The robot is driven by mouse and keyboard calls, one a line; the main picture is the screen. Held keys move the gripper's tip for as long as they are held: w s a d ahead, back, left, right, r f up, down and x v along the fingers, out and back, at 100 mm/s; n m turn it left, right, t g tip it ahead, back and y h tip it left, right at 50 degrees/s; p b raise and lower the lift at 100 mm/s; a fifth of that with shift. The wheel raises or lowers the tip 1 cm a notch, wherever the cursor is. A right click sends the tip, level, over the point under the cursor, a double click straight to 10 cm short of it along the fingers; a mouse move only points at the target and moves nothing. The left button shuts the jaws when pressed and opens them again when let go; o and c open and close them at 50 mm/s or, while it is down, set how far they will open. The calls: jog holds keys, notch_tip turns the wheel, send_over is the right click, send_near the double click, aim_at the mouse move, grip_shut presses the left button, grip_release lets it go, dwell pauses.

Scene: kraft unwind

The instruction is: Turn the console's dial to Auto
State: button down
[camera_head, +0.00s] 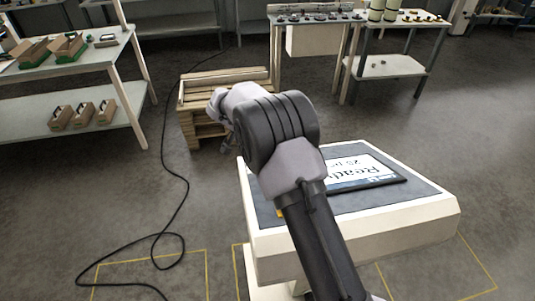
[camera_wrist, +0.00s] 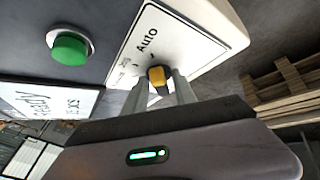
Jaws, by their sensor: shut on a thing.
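The console (camera_head: 430,215) is a pale box with a dark sloping top; my arm crosses in front of it. In the wrist view, its white dial plate (camera_wrist: 190,42) carries the word Auto and smaller lettering to the lower left that I cannot read well. The dial (camera_wrist: 156,74) is a small dark knob with a yellow face. My gripper (camera_wrist: 160,92) is shut on the dial, one finger on either side. Which mark the dial points to is hard to tell. The dial and my fingertips are hidden in the head view.
A green button (camera_wrist: 70,48) sits beside the dial plate. The console's screen (camera_head: 365,172) reads Ready. A wooden pallet stack (camera_head: 205,130) stands behind the console, and a black cable (camera_head: 183,190) runs over the floor. A shelf table (camera_head: 95,60) stands at the left.

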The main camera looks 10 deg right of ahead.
jog(key=c, duration=1.4)
grip_release()
jog(key=shift+o, duration=0.2)
jog(key=p+v, duration=0.5)
jog(key=v, duration=1.2)
jog(key=shift+a+r, duration=0.15)
jog(key=shift+a, duration=0.05)
